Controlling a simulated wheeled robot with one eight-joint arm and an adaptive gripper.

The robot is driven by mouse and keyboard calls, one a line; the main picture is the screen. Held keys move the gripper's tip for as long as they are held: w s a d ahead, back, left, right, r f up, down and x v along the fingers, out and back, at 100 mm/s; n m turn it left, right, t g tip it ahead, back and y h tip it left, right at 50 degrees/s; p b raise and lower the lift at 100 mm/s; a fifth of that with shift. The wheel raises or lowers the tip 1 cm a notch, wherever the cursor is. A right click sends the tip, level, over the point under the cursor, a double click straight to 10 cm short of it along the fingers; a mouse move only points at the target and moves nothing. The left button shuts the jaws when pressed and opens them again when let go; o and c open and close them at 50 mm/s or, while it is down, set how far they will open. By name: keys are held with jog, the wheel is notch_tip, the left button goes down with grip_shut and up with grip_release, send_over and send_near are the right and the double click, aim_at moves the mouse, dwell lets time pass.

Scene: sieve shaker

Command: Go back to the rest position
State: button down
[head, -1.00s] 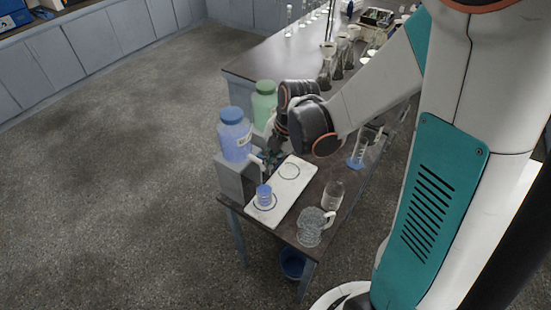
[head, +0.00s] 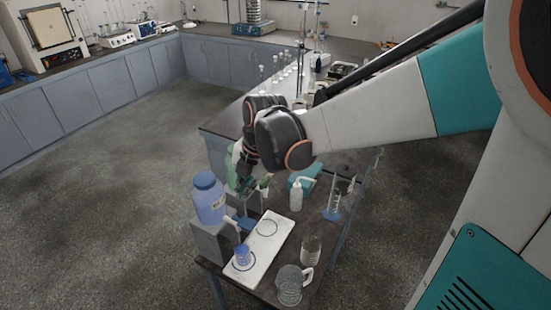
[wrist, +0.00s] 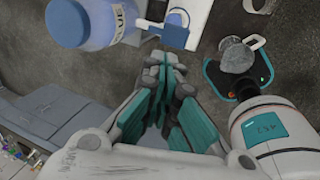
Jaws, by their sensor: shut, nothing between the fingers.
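My gripper (head: 243,172) is shut and empty. In the head view it hangs above the far side of the small dark table, partly in front of the green jug and partly hidden by my wrist. In the wrist view its teal-padded fingers (wrist: 172,75) meet, with nothing between them. The blue-capped jug (head: 209,200) stands to its left on a grey stand; the jug also shows in the wrist view (wrist: 95,22), close to the fingers but apart from them.
A white tray (head: 262,262) carries a small blue-marked cup (head: 242,256). A glass beaker (head: 312,248), a handled jug (head: 290,284), a wash bottle (head: 296,196) and a measuring cylinder (head: 333,205) stand to the right. The floor at left is clear.

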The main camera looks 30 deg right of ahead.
jog(key=shift+s, duration=0.15)
jog(key=s+d+f+m+t+h+b, duration=0.1)
jog(key=s+f+m+t+b, duration=0.1)
jog(key=s+f+m+b, duration=0.2)
jog(key=s+d+f+m+t+b, duration=0.1)
jog(key=s+f+m+b, duration=0.3)
jog(key=s+m+b, duration=0.6)
jog(key=shift+s+d+f+m+t+h+b, duration=0.35)
jog(key=shift+m+t+b, duration=0.7)
jog(key=shift+m, duration=4.55)
